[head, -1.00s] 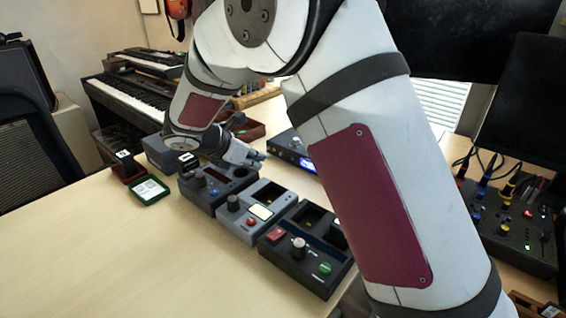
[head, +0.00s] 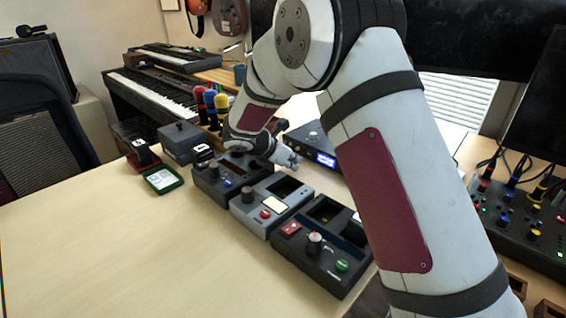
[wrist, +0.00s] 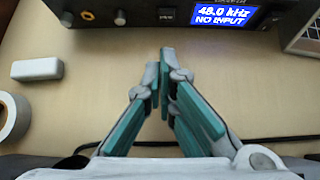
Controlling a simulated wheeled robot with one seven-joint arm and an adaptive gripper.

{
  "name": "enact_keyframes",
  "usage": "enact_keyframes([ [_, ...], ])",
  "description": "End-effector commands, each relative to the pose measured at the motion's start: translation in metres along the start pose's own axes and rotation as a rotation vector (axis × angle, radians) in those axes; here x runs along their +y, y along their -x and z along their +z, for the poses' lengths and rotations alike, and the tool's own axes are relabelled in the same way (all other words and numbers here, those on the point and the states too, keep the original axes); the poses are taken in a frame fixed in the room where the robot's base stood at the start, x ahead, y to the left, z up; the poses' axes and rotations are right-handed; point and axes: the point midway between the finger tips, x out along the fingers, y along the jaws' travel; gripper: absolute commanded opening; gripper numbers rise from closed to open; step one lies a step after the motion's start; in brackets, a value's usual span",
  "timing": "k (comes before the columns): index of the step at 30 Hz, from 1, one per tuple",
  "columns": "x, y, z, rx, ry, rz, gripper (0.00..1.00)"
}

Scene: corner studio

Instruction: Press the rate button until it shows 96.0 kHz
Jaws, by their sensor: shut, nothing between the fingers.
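The dark audio unit (head: 306,136) stands at the back of the desk. Its lit blue display (wrist: 223,15) reads 48.0 kHz, NO INPUT in the wrist view. The display also shows small in the head view (head: 326,159). Left of the display on the front panel is a small dark square button (wrist: 166,15); its label is not readable, so I cannot confirm it is the rate button. My gripper (wrist: 165,55) is shut and empty, its fingertips below and in front of that button, apart from the panel. In the head view my gripper (head: 293,160) is just left of the display.
A round knob (wrist: 120,17) sits left of the button. A small white block (wrist: 37,69), a roll (wrist: 12,117) and a black cable (wrist: 270,140) lie nearby. Dark and grey control boxes (head: 252,213) stand in front of the unit. The desk's left front is clear.

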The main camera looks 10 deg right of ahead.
Motion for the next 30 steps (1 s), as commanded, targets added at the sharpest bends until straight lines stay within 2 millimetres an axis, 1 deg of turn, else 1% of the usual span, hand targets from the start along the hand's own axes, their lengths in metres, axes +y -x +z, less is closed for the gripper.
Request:
enact_keyframes([
  [1, 0.0, -0.006, 0.007, -0.002, -0.006, 0.0, 0.0],
  [6, 0.0, -0.018, 0.019, -0.002, -0.004, 0.001, 0.0],
  [11, 0.0, -0.022, 0.023, -0.002, -0.003, 0.001, 0.0],
  [21, 0.0, -0.022, 0.024, -0.002, -0.003, 0.0, 0.0],
  [27, -0.001, -0.031, 0.034, -0.002, -0.003, 0.0, 0.0],
  [30, -0.001, -0.034, 0.036, -0.004, -0.003, -0.001, 0.0],
])
